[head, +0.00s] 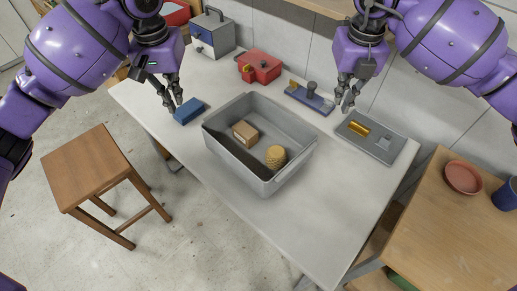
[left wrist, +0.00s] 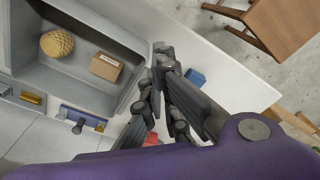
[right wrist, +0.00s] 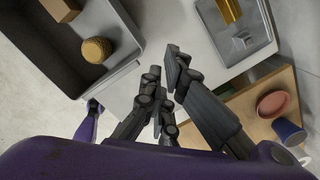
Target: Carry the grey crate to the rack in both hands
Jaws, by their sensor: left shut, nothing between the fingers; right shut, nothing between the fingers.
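The grey crate (head: 238,168) stands open on the pale worktable (head: 330,215) in the head view. A cardboard box (head: 245,133) and a yellow coiled or woven thing (head: 276,157) lie inside it. My left gripper (head: 172,108) is shut and empty, off the crate's left side and close to a blue block (head: 188,111). My right gripper (head: 347,106) is shut and empty, off the crate's right far side. Neither gripper touches the crate. Its rim also shows in the left wrist view (left wrist: 128,92) and the right wrist view (right wrist: 118,75). I cannot make out a rack.
Behind the crate are a grey-blue case (head: 213,36), a red box (head: 260,67) and a blue tray (head: 300,100). A grey tray (head: 385,150) holds a golden cylinder. A stool (head: 95,170) stands left. A wooden table (head: 430,215) with a red bowl (head: 463,177) stands right.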

